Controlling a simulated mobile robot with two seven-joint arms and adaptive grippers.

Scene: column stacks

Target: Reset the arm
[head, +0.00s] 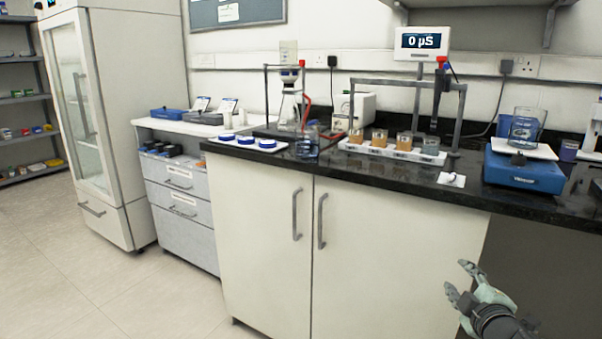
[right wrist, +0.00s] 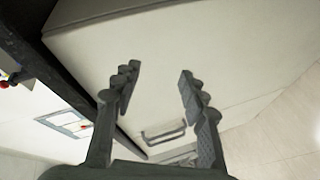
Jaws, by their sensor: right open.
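My right gripper (head: 462,283) is at the lower right of the head view, in front of the bench cabinet and below the worktop edge. In the right wrist view its two fingers (right wrist: 157,90) stand wide apart with nothing between them. It is open and empty, facing a pale cabinet surface (right wrist: 220,45). My left gripper does not show in either view.
A tall glass-door cabinet (head: 110,100) stands left. The floor (head: 90,280) at left is clear.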

